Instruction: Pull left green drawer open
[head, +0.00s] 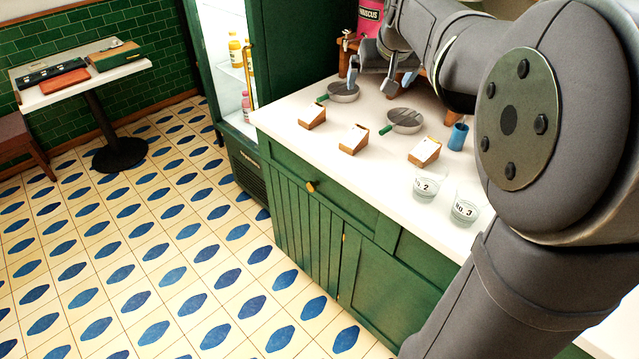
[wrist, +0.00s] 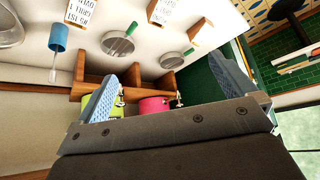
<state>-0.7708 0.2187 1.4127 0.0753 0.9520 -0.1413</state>
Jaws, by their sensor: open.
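The left green drawer (head: 335,207) is in the front of the green counter in the head view, just under the white top. Its front looks flush with the cabinet, so it appears shut. A small brass-coloured knob (head: 310,187) sits on it. My gripper (head: 378,84) is open and empty above the back part of the counter, well behind and above the knob. In the wrist view my gripper (wrist: 165,88) shows two widely spread fingers with nothing held between them. The drawer and knob do not show in the wrist view.
The white countertop (head: 285,124) holds strainers (head: 404,120), wooden card blocks (head: 354,139), a blue cup (head: 457,136) and glasses (head: 425,188). A wooden rack (wrist: 90,86) and a pink canister (head: 369,18) stand behind. The tiled floor (head: 190,260) before the drawer is clear.

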